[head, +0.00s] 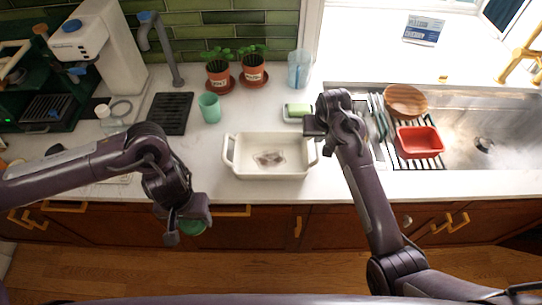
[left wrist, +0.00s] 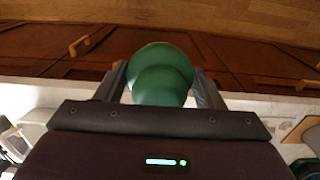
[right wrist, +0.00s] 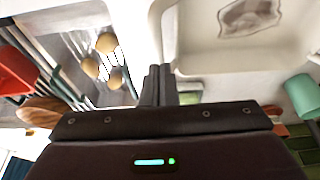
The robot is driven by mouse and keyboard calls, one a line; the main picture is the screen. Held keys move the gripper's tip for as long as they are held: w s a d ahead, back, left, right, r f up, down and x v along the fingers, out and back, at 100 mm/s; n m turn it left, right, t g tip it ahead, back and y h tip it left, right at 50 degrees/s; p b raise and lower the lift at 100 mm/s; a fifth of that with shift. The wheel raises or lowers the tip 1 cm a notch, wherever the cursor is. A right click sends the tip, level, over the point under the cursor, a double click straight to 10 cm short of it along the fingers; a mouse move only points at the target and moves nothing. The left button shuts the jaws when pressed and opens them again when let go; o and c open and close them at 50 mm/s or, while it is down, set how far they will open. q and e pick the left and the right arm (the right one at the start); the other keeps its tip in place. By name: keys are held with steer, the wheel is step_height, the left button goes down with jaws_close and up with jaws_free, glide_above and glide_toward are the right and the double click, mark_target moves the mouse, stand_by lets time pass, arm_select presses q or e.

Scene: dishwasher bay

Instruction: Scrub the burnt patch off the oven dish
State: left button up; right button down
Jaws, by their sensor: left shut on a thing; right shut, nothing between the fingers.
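The white oven dish (head: 233,163) stands on the counter, with a brown-grey burnt patch (head: 268,158) on its floor. The patch also shows in the right wrist view (right wrist: 248,16). My left gripper (head: 190,226) is shut on a green rounded thing (left wrist: 160,75), held in front of the counter's edge, left of the dish; I cannot tell exactly what it is. My right gripper (head: 314,126) is shut and empty near the dish's back right corner. A green sponge (head: 298,109) lies on a small white holder behind the dish, close to the right gripper.
A teal cup (head: 209,107) stands behind and left of the dish. Two potted plants (head: 218,75) and a clear glass (head: 299,69) are farther back. At right, a rack holds a red container (head: 419,142) and wooden bowl (head: 405,100) beside the sink.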

arm_select(q)
steer(key=shift+f, duration=0.2)
arm_select(e)
steer(key=shift+f, duration=0.7)
steer(key=shift+r, duration=0.15)
arm_select(q)
steer(key=shift+r, duration=0.25)
arm_select(e)
steer(key=shift+r, duration=2.9)
